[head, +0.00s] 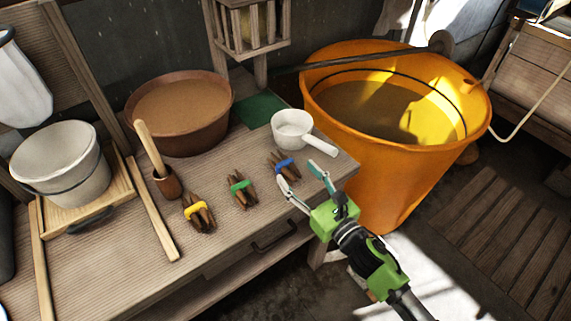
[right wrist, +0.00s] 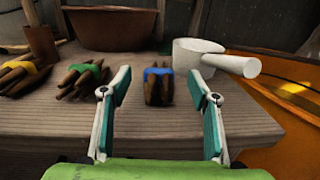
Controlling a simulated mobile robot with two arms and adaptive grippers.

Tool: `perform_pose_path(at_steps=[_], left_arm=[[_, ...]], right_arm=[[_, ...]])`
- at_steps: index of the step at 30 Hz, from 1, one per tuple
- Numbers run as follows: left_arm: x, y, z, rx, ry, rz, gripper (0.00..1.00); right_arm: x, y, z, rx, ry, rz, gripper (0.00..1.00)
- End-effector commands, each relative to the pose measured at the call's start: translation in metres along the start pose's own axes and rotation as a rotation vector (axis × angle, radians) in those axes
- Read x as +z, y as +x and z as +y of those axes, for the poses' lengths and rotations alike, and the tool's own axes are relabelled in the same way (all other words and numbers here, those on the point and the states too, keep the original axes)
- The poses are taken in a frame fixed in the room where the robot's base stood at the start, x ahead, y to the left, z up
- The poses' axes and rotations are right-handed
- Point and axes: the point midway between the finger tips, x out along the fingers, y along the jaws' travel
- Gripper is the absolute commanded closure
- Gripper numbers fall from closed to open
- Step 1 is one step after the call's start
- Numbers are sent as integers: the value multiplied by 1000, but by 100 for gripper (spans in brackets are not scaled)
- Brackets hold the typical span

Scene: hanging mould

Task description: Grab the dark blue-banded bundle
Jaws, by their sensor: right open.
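The dark bundle with the blue band (head: 284,163) lies on the wooden table near its right front corner, below the white ladle. In the right wrist view the blue-banded bundle (right wrist: 158,86) lies ahead, between the two fingers and beyond their tips. My right gripper (head: 301,176) is open and empty at the table's front edge, just short of the bundle. Its fingers spread wide in the right wrist view (right wrist: 161,87). Nothing is between the fingers' pads. My left gripper does not show.
A green-banded bundle (head: 239,187) and a yellow-banded bundle (head: 198,212) lie to the left. A white ladle (head: 293,129) stands just behind the blue-banded bundle. A brown bowl (head: 180,115) is farther back. A large orange tub (head: 385,150) stands right of the table (head: 130,275).

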Motion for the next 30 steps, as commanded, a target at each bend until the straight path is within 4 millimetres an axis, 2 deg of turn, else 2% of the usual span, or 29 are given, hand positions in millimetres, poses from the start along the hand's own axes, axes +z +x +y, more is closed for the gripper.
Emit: perform_pose_path(at_steps=[3, 10, 19, 29, 30], left_arm=[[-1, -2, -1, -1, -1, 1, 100], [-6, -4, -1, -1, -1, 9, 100], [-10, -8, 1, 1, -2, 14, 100], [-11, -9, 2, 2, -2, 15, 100], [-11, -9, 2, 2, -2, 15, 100]], right_arm=[[0, 14, 0, 0, 1, 0, 44], [-4, 27, 0, -1, 2, 2, 44], [-11, 64, 1, 0, 2, 0, 44], [-12, 71, 2, 0, 2, 1, 44], [-12, 71, 2, 0, 2, 1, 47]])
